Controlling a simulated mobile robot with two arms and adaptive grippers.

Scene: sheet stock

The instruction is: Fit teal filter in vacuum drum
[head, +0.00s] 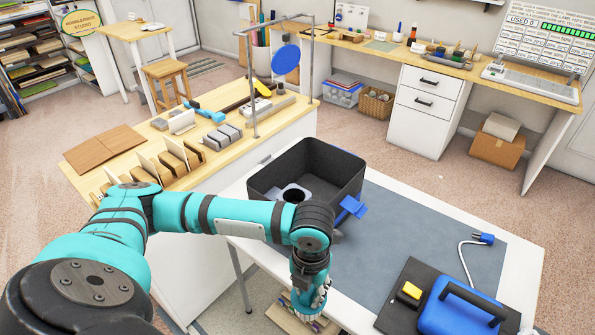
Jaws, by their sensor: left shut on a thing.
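The vacuum drum (342,165) is a dark, open-topped tub on the grey mat. Inside its near left part is a light plate with a dark round opening (292,195). A blue latch (353,207) sticks out at its right front. My left gripper (318,305) points down at the near edge of the white table, in front of the drum and apart from it. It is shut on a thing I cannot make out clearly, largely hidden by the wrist. I cannot pick out a teal filter for certain. My right gripper is not in view.
A blue and black vacuum head (462,305) with a yellow button lies at the lower right. A white cord with a blue plug (482,239) lies behind it. The grey mat (400,235) between is clear. A metal frame (312,60) stands on the wooden bench behind.

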